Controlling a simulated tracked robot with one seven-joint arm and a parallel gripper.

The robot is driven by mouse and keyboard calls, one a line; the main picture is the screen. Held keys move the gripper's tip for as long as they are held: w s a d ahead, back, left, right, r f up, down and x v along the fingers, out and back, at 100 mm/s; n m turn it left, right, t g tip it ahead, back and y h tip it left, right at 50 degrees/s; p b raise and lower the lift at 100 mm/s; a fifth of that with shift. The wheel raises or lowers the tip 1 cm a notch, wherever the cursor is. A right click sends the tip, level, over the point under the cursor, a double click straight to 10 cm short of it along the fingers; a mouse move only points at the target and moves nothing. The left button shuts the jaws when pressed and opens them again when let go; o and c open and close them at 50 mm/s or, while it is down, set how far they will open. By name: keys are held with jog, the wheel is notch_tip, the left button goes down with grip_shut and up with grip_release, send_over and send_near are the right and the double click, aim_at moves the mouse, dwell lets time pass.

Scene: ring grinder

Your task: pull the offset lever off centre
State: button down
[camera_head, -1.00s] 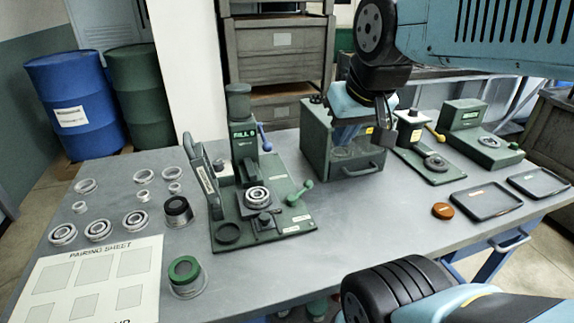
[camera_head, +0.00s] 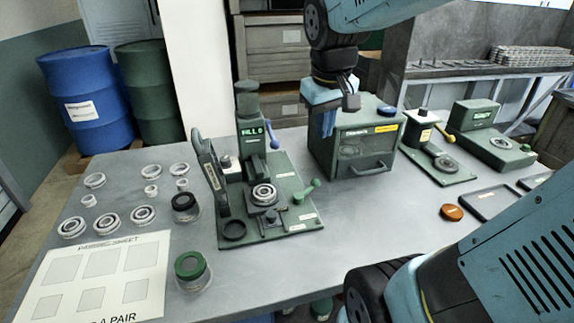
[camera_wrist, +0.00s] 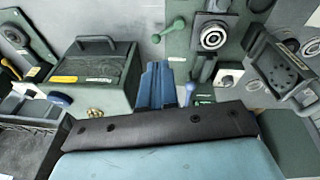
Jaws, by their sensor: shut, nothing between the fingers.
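A green machine (camera_head: 246,130) with a column and a ring on its base stands mid-table. A lever with a blue knob (camera_head: 273,138) sits at the right of its column. A lever with a green knob (camera_head: 308,193) sits at the base's right side. I cannot tell which is the offset lever, as no label on them is readable. My gripper (camera_head: 328,124) points down, shut and empty, right of the blue-knobbed lever and apart from it. In the wrist view, its blue fingers (camera_wrist: 156,86) are left of the blue knob (camera_wrist: 188,94); the green knob (camera_wrist: 179,24) lies beyond them.
A green box with a front handle (camera_head: 357,145) stands close right of my gripper. Several rings and a pairing sheet (camera_head: 95,277) lie left. The front middle of the table is clear.

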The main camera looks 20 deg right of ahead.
jog(key=w+f+n+g, duration=0.2)
jog(key=w+f, duration=0.3)
jog(key=w, duration=0.2)
jog(key=n+g, duration=0.2)
jog(key=g, duration=0.1)
send_over(303, 189)
jog(key=w+a, duration=0.1)
jog(key=w, duration=0.1)
jog(key=w+a+x, duration=0.1)
jog(key=w+x, duration=0.1)
jog(key=x, duration=0.6)
jog(key=shift+h, duration=0.3)
jog(key=x, duration=1)
jog(key=shift+s, duration=0.1)
